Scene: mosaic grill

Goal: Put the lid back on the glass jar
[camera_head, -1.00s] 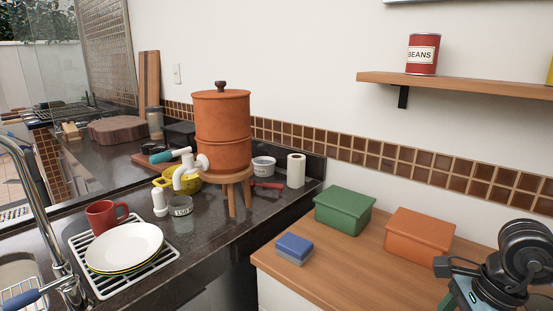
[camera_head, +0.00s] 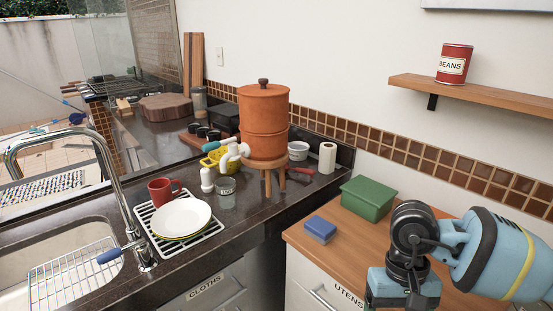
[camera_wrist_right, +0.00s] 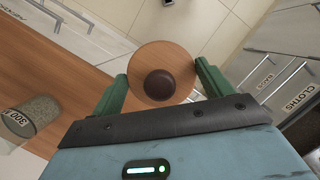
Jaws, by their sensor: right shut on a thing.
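In the right wrist view my right gripper (camera_wrist_right: 153,84) has its green fingers shut on a round wooden lid (camera_wrist_right: 137,68) with a dark knob. The lid and jar are apart. In the head view my right arm fills the lower right; the fingers, lid and this jar cannot be made out there. My left gripper is not in view.
The wooden counter (camera_head: 345,240) holds a green box (camera_head: 368,198) and a blue sponge (camera_head: 320,230). The dark counter carries a clay water filter (camera_head: 263,120) on a stool, a glass (camera_head: 225,193), a red mug (camera_head: 163,190) and plates (camera_head: 182,217). A shelf (camera_head: 480,92) holds a beans can (camera_head: 454,64).

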